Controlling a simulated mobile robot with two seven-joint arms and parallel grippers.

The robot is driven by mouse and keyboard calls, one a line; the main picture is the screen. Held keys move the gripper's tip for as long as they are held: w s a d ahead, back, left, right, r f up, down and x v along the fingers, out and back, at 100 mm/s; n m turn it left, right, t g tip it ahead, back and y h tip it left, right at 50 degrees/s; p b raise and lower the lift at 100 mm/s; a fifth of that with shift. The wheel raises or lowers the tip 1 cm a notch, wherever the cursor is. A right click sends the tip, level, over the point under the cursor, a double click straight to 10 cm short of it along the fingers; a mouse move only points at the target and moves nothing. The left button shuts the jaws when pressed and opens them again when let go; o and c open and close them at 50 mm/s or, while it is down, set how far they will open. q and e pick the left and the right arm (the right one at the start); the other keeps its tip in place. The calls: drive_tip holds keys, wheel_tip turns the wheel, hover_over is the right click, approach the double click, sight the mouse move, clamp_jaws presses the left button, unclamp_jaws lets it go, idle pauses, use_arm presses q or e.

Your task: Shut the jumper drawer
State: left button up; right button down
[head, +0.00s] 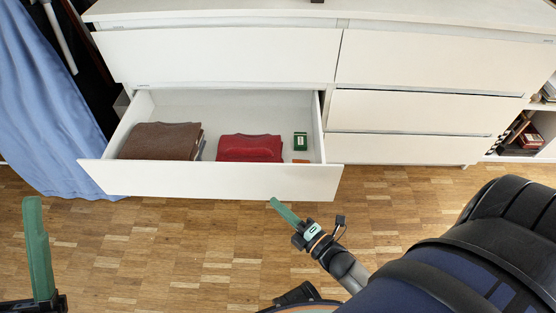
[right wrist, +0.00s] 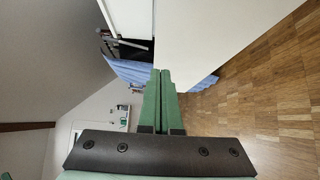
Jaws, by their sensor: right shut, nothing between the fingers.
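The jumper drawer (head: 215,181) is the lower left drawer of a white dresser, and it stands pulled well out. Inside lie a brown folded item (head: 160,141), a red one (head: 250,148) and a small green box (head: 300,141). My right gripper (head: 273,202) is shut and empty, with its tips just at the lower edge of the drawer front, right of its middle. I cannot tell if they touch it. The shut fingers (right wrist: 165,72) also show in the right wrist view beside a white panel. My left gripper (head: 33,205) shows only in part at the lower left, away from the drawer.
The other dresser drawers, such as the upper left one (head: 215,55), look closed or nearly so. A blue curtain (head: 45,110) hangs left of the open drawer. An open shelf (head: 520,135) stands at the right. The wooden floor (head: 150,245) before the dresser is clear.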

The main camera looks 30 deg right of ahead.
drive_tip(key=b, duration=0.2)
approach(251, 167)
drive_tip(key=w+a, duration=0.2)
drive_tip(key=a, duration=0.1)
drive_tip(key=shift+w+d+b, duration=0.15)
drive_tip(key=shift+w+d, duration=0.15)
drive_tip(key=shift+w, duration=0.3)
drive_tip(key=shift+w+d+b, duration=0.1)
drive_tip(key=shift+w+d, duration=0.2)
drive_tip(key=shift+w, duration=0.35)
drive_tip(key=shift+w+d+b, duration=0.15)
drive_tip(key=shift+w+d, duration=0.15)
drive_tip(key=shift+w, duration=0.3)
use_arm(q)
drive_tip(key=f, duration=0.3)
drive_tip(key=shift+d+f, duration=0.25)
drive_tip(key=shift+w, duration=0.1)
